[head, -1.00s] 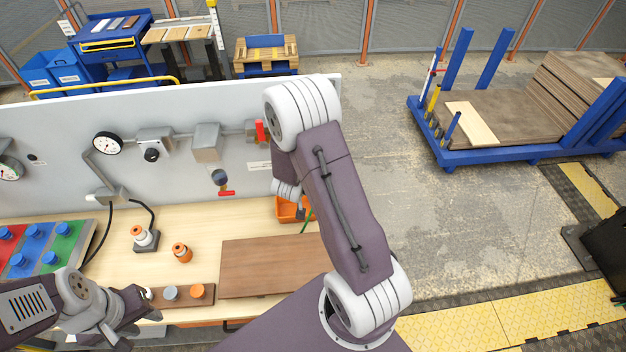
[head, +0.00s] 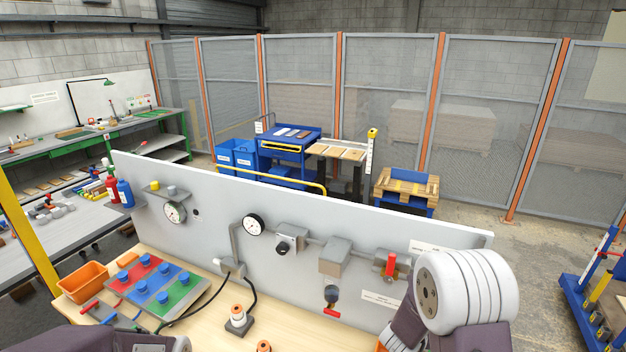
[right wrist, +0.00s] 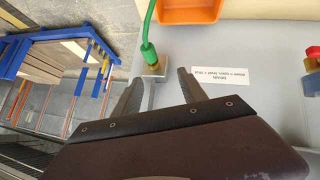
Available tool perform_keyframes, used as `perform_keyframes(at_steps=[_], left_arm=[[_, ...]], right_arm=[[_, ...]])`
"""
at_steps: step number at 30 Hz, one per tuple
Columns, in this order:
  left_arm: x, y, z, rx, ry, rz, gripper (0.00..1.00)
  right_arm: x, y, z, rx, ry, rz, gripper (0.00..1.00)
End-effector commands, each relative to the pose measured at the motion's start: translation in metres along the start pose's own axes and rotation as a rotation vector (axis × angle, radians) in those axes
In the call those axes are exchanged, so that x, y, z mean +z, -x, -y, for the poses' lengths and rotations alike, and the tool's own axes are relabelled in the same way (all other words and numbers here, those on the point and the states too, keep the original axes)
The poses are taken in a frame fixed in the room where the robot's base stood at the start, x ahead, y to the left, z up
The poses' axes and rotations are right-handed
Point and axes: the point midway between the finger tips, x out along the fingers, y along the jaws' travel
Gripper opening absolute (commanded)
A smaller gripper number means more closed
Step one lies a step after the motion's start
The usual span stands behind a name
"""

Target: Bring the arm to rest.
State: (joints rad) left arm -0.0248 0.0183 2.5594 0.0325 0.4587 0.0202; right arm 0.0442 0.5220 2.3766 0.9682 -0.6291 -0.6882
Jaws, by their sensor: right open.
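The white shoulder or elbow joint of my right arm (head: 465,290) fills the lower right of the head view. My right gripper shows in the right wrist view (right wrist: 160,76), its two dark fingers spread apart. Nothing is held between them.
A grey panel (head: 215,212) with gauges and valves stands behind the wooden bench. An orange bin (right wrist: 190,10) is beyond the right gripper. A blue cart (head: 600,300) stands on the floor at right.

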Motion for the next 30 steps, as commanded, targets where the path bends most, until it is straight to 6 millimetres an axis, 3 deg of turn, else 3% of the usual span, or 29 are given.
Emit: perform_keyframes(at_steps=[1, 3, 5, 6, 7, 9, 12, 15, 18, 30], left_arm=[[0.005, -0.048, 0.001, 0.000, 0.000, 0.001, 0.36], [0.009, -0.083, 0.002, 0.000, 0.000, 0.002, 0.36], [0.012, -0.108, 0.002, 0.000, 0.000, 0.002, 0.36], [0.013, -0.116, 0.002, 0.000, 0.000, 0.003, 0.36], [0.013, -0.120, 0.002, 0.000, 0.000, 0.003, 0.36], [0.013, -0.121, 0.002, 0.000, 0.000, 0.002, 0.36], [0.012, -0.113, 0.002, 0.000, 0.000, 0.001, 0.36], [0.012, -0.112, 0.002, 0.000, 0.000, 0.001, 0.36], [0.012, -0.112, 0.002, 0.000, 0.000, 0.001, 0.36], [0.012, -0.113, 0.002, 0.000, 0.000, 0.001, 0.36]], right_arm=[[0.005, -0.015, 0.020, -0.045, 0.010, -0.067, 0.49], [0.009, -0.005, 0.058, -0.194, 0.068, -0.116, 0.49], [0.033, 0.013, 0.094, -0.359, 0.131, -0.089, 0.49], [0.054, 0.027, 0.109, -0.447, 0.179, -0.037, 0.49], [0.072, 0.037, 0.116, -0.495, 0.213, 0.014, 0.49], [0.114, 0.058, 0.116, -0.554, 0.286, 0.153, 0.49], [0.160, 0.077, 0.096, -0.545, 0.350, 0.353, 0.49], [0.190, 0.085, 0.079, -0.505, 0.367, 0.493, 0.49], [0.201, 0.090, 0.072, -0.476, 0.332, 0.562, 0.49], [0.201, 0.090, 0.072, -0.473, 0.317, 0.564, 0.49]])
